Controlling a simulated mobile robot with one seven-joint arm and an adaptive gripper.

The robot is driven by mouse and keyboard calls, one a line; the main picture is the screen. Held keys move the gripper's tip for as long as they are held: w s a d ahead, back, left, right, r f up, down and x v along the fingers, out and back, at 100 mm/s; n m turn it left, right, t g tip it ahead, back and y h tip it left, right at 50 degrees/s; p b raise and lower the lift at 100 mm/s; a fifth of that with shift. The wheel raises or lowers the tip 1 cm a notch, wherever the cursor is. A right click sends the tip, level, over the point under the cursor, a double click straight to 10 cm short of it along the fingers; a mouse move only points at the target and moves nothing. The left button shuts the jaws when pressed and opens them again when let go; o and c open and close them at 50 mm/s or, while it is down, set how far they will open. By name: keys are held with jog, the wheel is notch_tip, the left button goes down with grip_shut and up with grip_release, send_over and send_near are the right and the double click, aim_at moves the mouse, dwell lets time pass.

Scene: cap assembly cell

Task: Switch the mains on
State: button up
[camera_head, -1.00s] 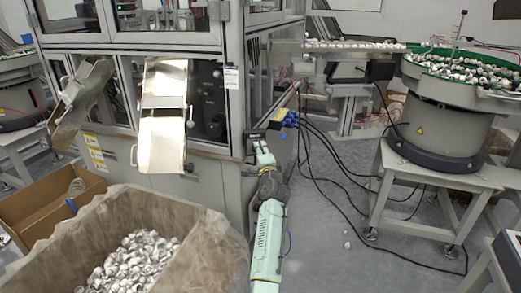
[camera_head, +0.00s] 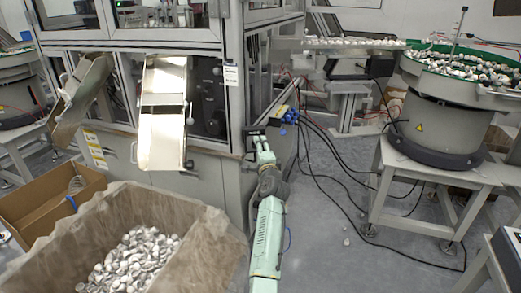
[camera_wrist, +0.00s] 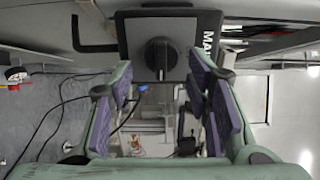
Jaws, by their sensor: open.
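The mains switch (camera_wrist: 160,55) is a black rotary knob on a dark square plate with the letters "MAI" showing. In the wrist view it sits at the top middle, between and beyond my fingertips. My gripper (camera_wrist: 165,90) is open and empty, with purple pads on either side below the knob. In the head view my gripper (camera_head: 262,142) is at the machine's corner, close in front of the dark switch box (camera_head: 256,131). The knob itself is too small to make out there.
Blue connectors (camera_head: 290,116) with black cables stand right of the switch on the machine (camera_head: 222,165). A box of caps (camera_head: 200,222) lies at the lower left. A bowl feeder (camera_head: 437,115) stands at the right.

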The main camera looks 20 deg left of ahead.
jog(key=shift+s, duration=0.1)
jog(key=v, duration=1.1)
jog(key=shift+s+d, duration=0.2)
jog(key=shift+s, duration=0.15)
